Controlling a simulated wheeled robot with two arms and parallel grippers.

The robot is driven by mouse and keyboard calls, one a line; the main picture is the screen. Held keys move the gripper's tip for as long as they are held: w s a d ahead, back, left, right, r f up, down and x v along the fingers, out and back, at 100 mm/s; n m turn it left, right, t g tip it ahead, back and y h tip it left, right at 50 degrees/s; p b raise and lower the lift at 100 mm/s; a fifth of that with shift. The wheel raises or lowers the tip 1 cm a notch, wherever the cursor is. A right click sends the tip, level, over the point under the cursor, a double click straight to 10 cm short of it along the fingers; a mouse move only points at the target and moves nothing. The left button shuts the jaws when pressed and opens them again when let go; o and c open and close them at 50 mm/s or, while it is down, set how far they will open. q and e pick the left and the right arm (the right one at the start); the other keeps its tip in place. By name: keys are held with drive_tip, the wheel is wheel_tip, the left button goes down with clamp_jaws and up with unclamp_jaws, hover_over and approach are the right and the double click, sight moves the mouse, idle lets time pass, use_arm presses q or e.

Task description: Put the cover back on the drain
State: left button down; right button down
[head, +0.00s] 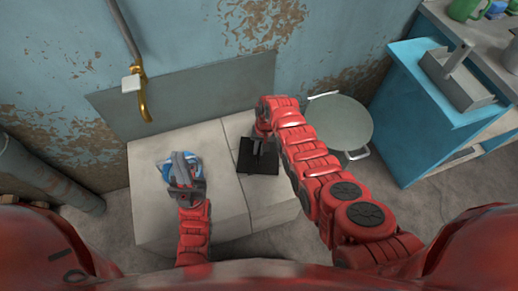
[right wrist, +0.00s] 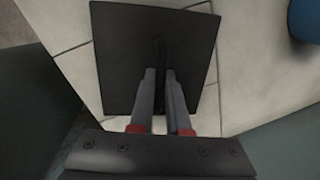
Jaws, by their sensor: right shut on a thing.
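The drain cover (head: 258,163) is a flat black square plate with a raised handle. It shows on or just above the pale tiled block, and also in the right wrist view (right wrist: 120,50). My right gripper (right wrist: 160,72) is shut on the cover's handle; it also shows in the head view (head: 257,146). I cannot tell if the plate touches the tiles. No drain opening is visible. My left gripper (head: 182,164) is over a round blue object (head: 197,168) left of the cover and hides part of it. I cannot tell whether its fingers grip it.
The tiled block (head: 150,215) has bare room at its left and front. A brass tap (head: 142,95) hangs from the wall behind.

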drive_tip(key=shift+f+b, duration=0.35)
drive_tip(key=shift+f, duration=0.1)
drive_tip(key=c, duration=0.8)
unclamp_jaws()
drive_tip(key=shift+r, duration=0.1)
drive_tip(key=shift+w+r, duration=0.1)
drive_tip(key=shift+r, duration=0.15)
drive_tip(key=r+p, duration=0.1)
drive_tip(key=r, duration=0.4)
drive_tip(key=d+r+p, duration=0.1)
drive_tip(key=r, duration=0.5)
drive_tip(key=w+d+r+p, duration=0.1)
drive_tip(key=r+p, duration=0.1)
drive_tip(key=r, duration=0.3)
drive_tip(key=shift+d+r, duration=0.25)
drive_tip(key=shift+r, duration=0.05)
